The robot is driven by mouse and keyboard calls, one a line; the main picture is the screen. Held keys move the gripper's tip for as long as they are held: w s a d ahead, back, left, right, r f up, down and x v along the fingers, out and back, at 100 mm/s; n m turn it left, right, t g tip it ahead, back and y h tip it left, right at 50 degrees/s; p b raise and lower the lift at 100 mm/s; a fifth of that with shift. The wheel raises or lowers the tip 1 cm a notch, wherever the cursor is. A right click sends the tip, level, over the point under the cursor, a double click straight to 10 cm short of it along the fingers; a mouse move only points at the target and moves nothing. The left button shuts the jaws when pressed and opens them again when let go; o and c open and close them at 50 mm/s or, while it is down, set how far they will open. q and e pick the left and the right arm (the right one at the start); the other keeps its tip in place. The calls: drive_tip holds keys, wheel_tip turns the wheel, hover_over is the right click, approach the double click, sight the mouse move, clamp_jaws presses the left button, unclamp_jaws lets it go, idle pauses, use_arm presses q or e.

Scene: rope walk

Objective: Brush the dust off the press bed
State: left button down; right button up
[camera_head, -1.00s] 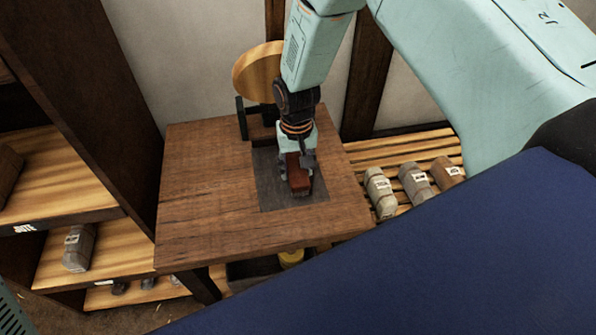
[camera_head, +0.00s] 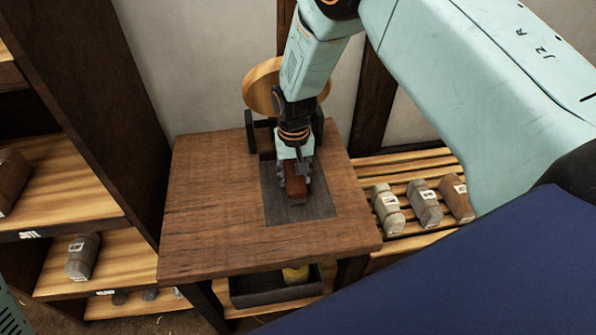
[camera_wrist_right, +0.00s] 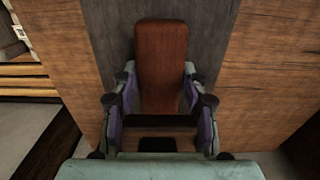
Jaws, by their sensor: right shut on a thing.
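The press bed (camera_head: 309,207) is a dark grey rectangular plate on the wooden table's top; it also shows in the right wrist view (camera_wrist_right: 209,30). My right gripper (camera_head: 294,183) is over the middle of the bed, shut on a reddish-brown wooden brush (camera_head: 296,193). In the right wrist view the brush (camera_wrist_right: 161,55) lies between the two fingers (camera_wrist_right: 158,98). Its bristles are hidden beneath it, and I cannot tell if they touch the bed. I cannot make out dust on the bed. My left gripper is not in view.
The wooden table (camera_head: 208,205) has bare room left of the bed. A round wooden wheel (camera_head: 262,88) on a dark stand is behind it. Wrapped bundles (camera_head: 388,209) lie on a slatted rack at right. Shelves (camera_head: 65,185) stand at left. A dark tray (camera_head: 262,291) is below the table.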

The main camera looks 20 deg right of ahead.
sight(291, 193)
drive_tip(key=shift+s+a+p, duration=0.2)
drive_tip(key=shift+s+p, duration=0.6)
drive_tip(key=shift+s, duration=0.35)
drive_tip(key=shift+s+a+f+p, duration=0.1)
drive_tip(key=shift+s+a+p, duration=0.15)
drive_tip(key=shift+s+p, duration=0.4)
drive_tip(key=shift+s+a+p, duration=0.25)
drive_tip(key=shift+s+p, duration=0.45)
drive_tip(key=shift+s, duration=0.4)
drive_tip(key=shift+s+a+p, duration=0.25)
drive_tip(key=shift+s+p, duration=0.4)
drive_tip(key=shift+s, duration=0.4)
drive_tip(key=shift+w+a, duration=0.3)
drive_tip(key=shift+a, duration=0.45)
drive_tip(key=shift+w+a, duration=0.1)
drive_tip(key=shift+w+d+b, duration=0.2)
drive_tip(key=shift+w+b, duration=0.25)
drive_tip(key=shift+w, duration=0.2)
drive_tip(key=shift+w+d+b, duration=0.15)
drive_tip(key=shift+w+b, duration=0.3)
drive_tip(key=shift+w, duration=0.15)
drive_tip(key=shift+w+d+b, duration=0.25)
drive_tip(key=shift+w+b, duration=0.25)
drive_tip(key=shift+w, duration=0.4)
drive_tip(key=shift+w+d+b, duration=0.2)
drive_tip(key=shift+w+b, duration=0.3)
drive_tip(key=shift+w, duration=0.35)
drive_tip(key=shift+w+d+b, duration=0.25)
drive_tip(key=shift+w+b, duration=0.25)
drive_tip(key=shift+w, duration=0.4)
